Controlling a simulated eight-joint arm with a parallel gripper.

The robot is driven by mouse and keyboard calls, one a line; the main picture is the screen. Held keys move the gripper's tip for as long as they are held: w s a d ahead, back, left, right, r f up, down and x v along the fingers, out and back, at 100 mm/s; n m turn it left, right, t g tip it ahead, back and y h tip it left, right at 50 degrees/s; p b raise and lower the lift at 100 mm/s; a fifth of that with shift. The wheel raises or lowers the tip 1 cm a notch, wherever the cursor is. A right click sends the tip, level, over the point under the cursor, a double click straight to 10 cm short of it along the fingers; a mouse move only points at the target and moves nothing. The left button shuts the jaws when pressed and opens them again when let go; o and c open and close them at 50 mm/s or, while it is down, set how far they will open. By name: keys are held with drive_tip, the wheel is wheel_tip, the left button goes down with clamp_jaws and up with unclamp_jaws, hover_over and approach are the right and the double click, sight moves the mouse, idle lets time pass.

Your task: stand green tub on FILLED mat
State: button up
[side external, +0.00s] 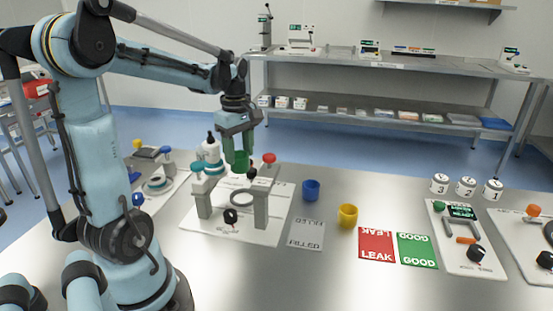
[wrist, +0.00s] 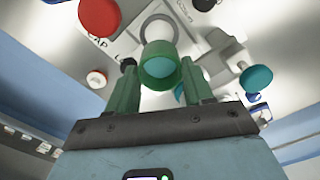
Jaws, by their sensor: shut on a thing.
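My gripper (side external: 239,148) is shut on the green tub (side external: 240,161) and holds it above the back of a white fixture plate. In the wrist view the green tub (wrist: 160,72) sits between the two green fingers, its round opening facing the camera. Nothing stands on the mat. The tub is behind and to the left of the mat.
A blue tub (side external: 311,190) and a yellow tub (side external: 348,215) stand near the mat. The fixture plate (side external: 262,235) carries two grey posts and red and teal knobs. Red LEAK (side external: 377,245) and green GOOD (side external: 417,250) mats lie to the right. A white bottle (side external: 211,149) is behind the fixture.

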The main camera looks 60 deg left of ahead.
wheel_tip(320, 180, up, 12)
drive_tip(key=w+d+m, duration=0.2)
drive_tip(key=d+m, duration=0.3)
drive_tip(key=d, duration=2.4)
wheel_tip(320, 180, down, 12)
drive_tip(key=shift+w+a+f, duration=1)
drive_tip(key=shift+a+f, duration=0.75)
drive_tip(key=shift+w+a+f, duration=0.95)
drive_tip(key=shift+a+f, duration=0.75)
drive_tip(key=shift+w+a+f, duration=1)
drive_tip(key=shift+a+f, duration=0.75)
drive_tip(key=shift+f, duration=0.1)
drive_tip(key=o, duration=1)
drive_tip(key=shift+o, duration=0.2)
